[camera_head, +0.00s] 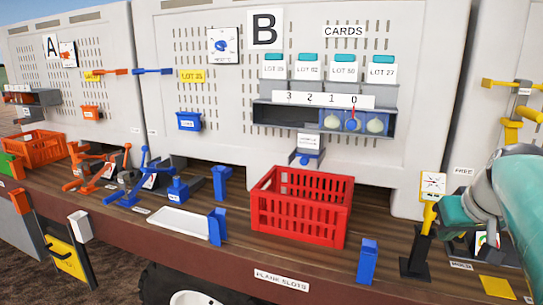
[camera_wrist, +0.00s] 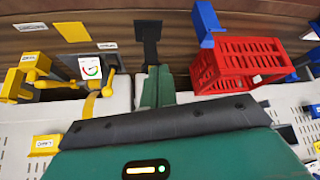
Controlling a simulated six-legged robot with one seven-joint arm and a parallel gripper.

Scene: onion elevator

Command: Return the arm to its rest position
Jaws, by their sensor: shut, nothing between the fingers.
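My arm (camera_head: 520,205) comes in from the right edge of the head view, teal with a pale grey wrist joint. My gripper (camera_head: 455,212) is at its end, over the right part of the bench, close to a black stand (camera_head: 416,250) with a yellow top. In the wrist view the narrow green fingers of my gripper (camera_wrist: 157,84) are together with nothing between them. The black stand (camera_wrist: 149,38) shows just beyond the fingertips there; I cannot tell whether they touch it.
A red crate (camera_head: 300,228) stands on the wooden bench (camera_head: 120,214), left of my arm. Blue posts (camera_head: 368,262) and a white tray (camera_head: 178,222) are along the front. Panel B (camera_head: 400,165) rises behind, with cards and a shelf. A yellow fixture (camera_head: 510,130) is near my arm.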

